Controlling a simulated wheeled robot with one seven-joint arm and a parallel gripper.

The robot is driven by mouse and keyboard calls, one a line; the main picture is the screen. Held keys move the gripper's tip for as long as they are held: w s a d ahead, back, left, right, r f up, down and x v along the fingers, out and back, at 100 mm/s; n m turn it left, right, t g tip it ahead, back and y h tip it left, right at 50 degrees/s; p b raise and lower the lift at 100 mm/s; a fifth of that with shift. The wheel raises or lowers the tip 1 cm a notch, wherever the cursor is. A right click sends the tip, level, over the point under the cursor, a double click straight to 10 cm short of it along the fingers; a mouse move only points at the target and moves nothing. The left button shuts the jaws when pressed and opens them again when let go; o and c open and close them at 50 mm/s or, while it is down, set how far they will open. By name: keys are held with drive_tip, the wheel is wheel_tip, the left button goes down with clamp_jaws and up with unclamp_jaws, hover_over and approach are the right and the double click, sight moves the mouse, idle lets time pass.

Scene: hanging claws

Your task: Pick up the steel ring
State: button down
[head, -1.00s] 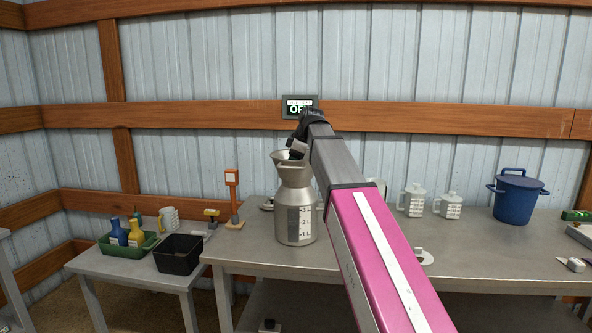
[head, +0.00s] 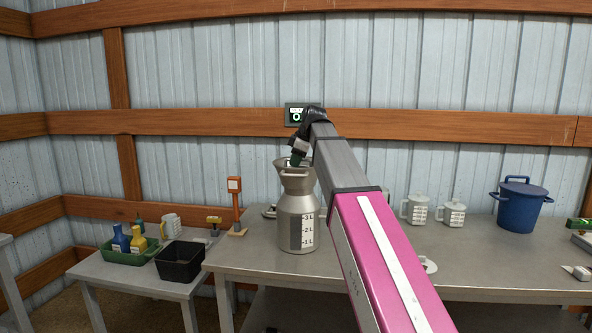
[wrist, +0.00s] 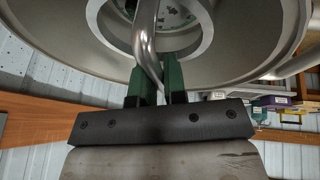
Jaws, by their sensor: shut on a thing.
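The steel ring (wrist: 147,32) shows in the wrist view as a shiny curved bar. My gripper (wrist: 160,82) has two green fingers, shut with the ring's bar between them. The grey metal jug (head: 297,215), with a litre scale on its side, stands upright on the long table. Its wide mouth (wrist: 250,45) fills the top of the wrist view, around the fingers and the ring. In the head view my gripper (head: 295,162) points down at the mouth, and the ring cannot be made out there. The ring's lower part is out of sight.
The long steel table (head: 380,275) carries white measuring jugs (head: 415,208) and a blue pot (head: 520,203) to the right. An orange post (head: 236,205) stands left of the jug. A side table holds a black bin (head: 180,263) and a green tray (head: 125,257).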

wheel_tip(320, 180, up, 7)
drive_tip(key=shift+f, duration=0.15)
idle(0.4)
drive_tip(key=shift+r, duration=1)
